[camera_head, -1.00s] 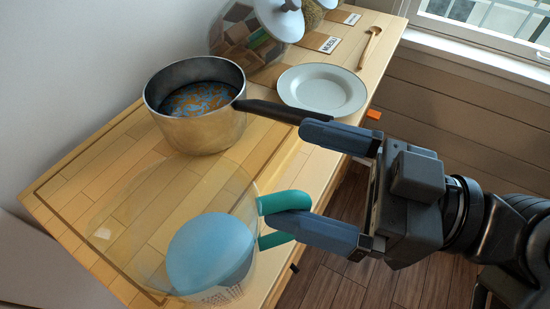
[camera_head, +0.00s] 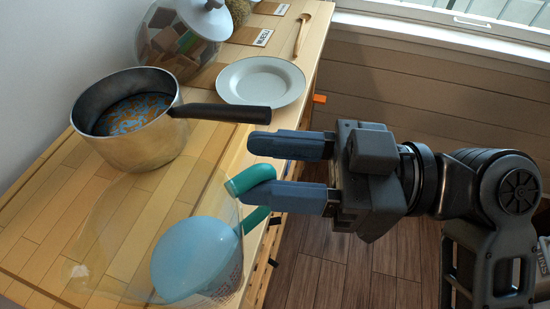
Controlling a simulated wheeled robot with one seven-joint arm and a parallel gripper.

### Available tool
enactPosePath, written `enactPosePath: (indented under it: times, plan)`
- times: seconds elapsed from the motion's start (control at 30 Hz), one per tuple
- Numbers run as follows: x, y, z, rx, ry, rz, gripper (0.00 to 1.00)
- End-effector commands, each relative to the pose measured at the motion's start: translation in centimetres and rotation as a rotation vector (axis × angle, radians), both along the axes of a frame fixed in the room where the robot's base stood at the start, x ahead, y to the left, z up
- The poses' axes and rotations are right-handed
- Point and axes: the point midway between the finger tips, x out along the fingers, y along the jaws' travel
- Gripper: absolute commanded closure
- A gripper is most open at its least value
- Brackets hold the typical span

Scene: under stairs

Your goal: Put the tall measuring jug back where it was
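The tall measuring jug (camera_head: 195,258) is clear, with blue inside it, printed marks low on its side and a green handle (camera_head: 250,184) on its right. It is at the lower left, over the near part of the wooden worktop; its base is hard to make out. My gripper (camera_head: 248,168) reaches in from the right. The lower finger hides part of the handle.
A metal saucepan (camera_head: 150,148) stands behind the jug, its dark handle (camera_head: 225,113) pointing right, just beyond my fingers. A white plate (camera_head: 262,82), a lidded jar (camera_head: 185,38) and a wooden spoon (camera_head: 301,35) lie farther back on the worktop (camera_head: 45,205).

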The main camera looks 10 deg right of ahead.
Motion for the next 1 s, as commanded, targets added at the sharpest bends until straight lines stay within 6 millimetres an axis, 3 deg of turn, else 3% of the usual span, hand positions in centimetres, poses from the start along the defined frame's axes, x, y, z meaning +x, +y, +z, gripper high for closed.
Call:
enactPosePath:
  times: [0.47,1.0]
  plan:
    - [0.01,0.0,0.03,0.001,0.0,0.0,1.0]
    - [-0.02,0.01,0.07,0.002,0.0,0.001,1.0]
